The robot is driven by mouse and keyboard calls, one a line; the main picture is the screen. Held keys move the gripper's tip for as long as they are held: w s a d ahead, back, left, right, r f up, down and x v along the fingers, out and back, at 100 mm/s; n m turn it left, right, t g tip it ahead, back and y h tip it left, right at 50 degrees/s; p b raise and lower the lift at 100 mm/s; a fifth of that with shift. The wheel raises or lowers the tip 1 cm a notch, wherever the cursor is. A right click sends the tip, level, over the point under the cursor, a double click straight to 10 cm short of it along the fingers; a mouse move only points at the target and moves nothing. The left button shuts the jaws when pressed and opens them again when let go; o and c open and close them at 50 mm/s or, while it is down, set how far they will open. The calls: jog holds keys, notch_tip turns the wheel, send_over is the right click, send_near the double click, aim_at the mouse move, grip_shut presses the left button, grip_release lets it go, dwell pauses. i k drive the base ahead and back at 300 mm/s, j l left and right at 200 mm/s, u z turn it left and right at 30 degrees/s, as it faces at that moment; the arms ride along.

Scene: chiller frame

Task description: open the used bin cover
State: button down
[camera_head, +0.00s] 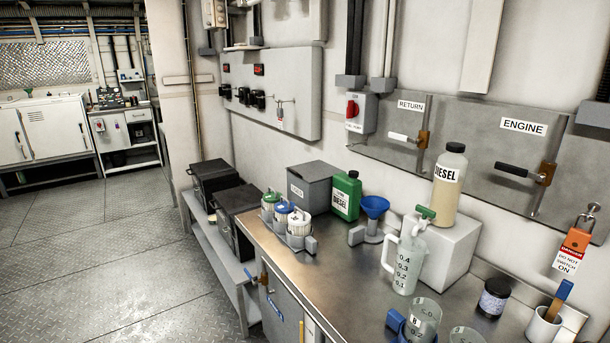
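A grey box-shaped bin (318,188) with a small white label stands on the metal workbench, against the back wall. The label is too small to read surely, but this looks like the used bin. Its flat grey cover (315,171) lies level on top and looks closed. The inside of the bin is hidden. My gripper and arm are not in view.
A green diesel bottle (346,195) stands close at the bin's right. A rack of lidded cups (288,222) stands in front of it. A blue funnel (373,208) is further right. The floor at left is clear.

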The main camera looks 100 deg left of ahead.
aim_at(315, 170)
jog(key=k+j+u, duration=0.1)
jog(key=u, duration=0.4)
jog(key=k+j+u, duration=0.1)
jog(key=u, duration=0.4)
jog(key=j+u, duration=0.3)
jog(key=u, duration=0.15)
jog(key=j+u, duration=0.2)
jog(key=u, duration=0.3)
jog(key=j+u, duration=0.25)
jog(key=u, duration=0.25)
jog(key=k+l+u, duration=0.1)
jog(key=l+u, duration=0.3)
jog(key=k+l+u, duration=0.1)
jog(key=l+u, duration=0.3)
jog(key=u, duration=0.35)
jog(key=i+j+u, duration=0.25)
jog(key=i+u, duration=0.15)
jog(key=i+j+u, duration=0.1)
jog(key=i+u, duration=0.3)
jog(key=i+j+z, duration=0.1)
jog(key=i+z, duration=0.2)
jog(key=i+j+z, duration=0.35)
jog(key=i+z, duration=0.15)
jog(key=z, duration=0.15)
jog(key=i+j+z, duration=0.2)
jog(key=z, duration=0.2)
jog(key=i+j+z, duration=0.2)
jog(key=z, duration=0.25)
